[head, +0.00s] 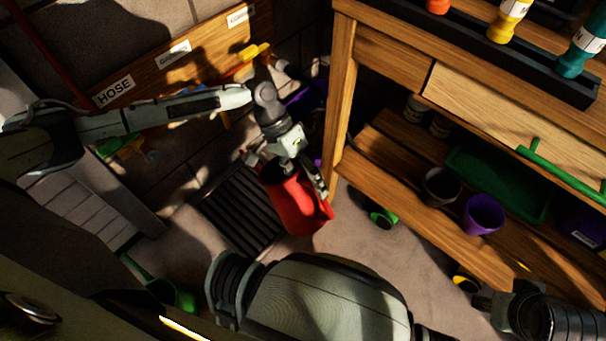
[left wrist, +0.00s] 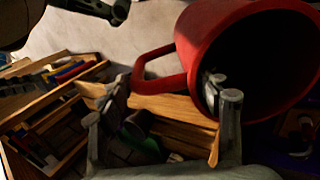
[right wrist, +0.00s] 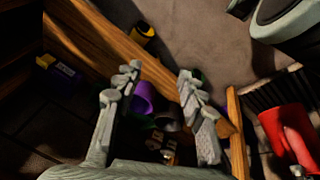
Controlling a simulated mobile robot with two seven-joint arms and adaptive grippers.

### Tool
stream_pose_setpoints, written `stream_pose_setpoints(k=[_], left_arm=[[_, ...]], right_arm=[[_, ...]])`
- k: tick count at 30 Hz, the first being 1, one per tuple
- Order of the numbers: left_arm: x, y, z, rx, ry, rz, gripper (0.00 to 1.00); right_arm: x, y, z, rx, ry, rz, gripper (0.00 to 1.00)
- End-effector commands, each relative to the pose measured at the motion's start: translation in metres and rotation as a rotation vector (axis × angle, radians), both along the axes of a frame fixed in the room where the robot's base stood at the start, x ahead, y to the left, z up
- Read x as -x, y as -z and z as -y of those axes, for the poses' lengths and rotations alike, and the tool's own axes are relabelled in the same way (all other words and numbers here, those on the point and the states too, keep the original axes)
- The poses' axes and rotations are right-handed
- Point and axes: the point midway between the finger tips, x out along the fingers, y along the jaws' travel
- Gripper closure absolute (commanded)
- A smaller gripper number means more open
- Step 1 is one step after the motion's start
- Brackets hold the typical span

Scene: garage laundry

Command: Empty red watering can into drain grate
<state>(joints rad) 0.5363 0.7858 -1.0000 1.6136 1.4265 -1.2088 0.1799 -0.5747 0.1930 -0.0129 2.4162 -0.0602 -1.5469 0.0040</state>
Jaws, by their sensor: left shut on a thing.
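The red watering can (head: 300,208) hangs under my left gripper (head: 292,172) in the head view, overlapping the right side of the dark drain grate (head: 236,208). In the left wrist view the can (left wrist: 188,40) shows its dark open mouth and a handle loop. My left gripper is shut on the can; the exact contact is partly hidden. I cannot tell the can's height above the floor. In the right wrist view my right gripper (right wrist: 160,100) has its fingers apart and empty, with the can (right wrist: 288,135) and grate (right wrist: 280,90) at the right.
A wooden workbench (head: 343,100) stands right of the can, with a purple pot (head: 484,214) and a green tray (head: 500,182) on its lower shelf. A small green item (head: 384,217) lies on the floor by it. A green scoop (head: 165,290) lies at lower left.

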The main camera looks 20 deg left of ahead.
Motion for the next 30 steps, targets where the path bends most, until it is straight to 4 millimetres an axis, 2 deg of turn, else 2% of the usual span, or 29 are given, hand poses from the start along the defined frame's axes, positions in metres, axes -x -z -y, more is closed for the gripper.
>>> stream_pose_setpoints(k=[4, 15, 30], left_arm=[[0.005, 0.000, 0.015, -0.095, 0.006, 0.040, 0.94], [0.005, 0.008, 0.016, -0.182, 0.002, 0.067, 0.94], [0.008, 0.020, 0.020, -0.335, 0.002, 0.118, 0.94]], right_arm=[[-0.008, 0.015, -0.001, -0.010, -0.004, -0.006, 0.60], [-0.017, 0.059, -0.003, -0.033, -0.010, -0.025, 0.60], [-0.016, 0.119, -0.006, -0.067, -0.012, -0.054, 0.60]])
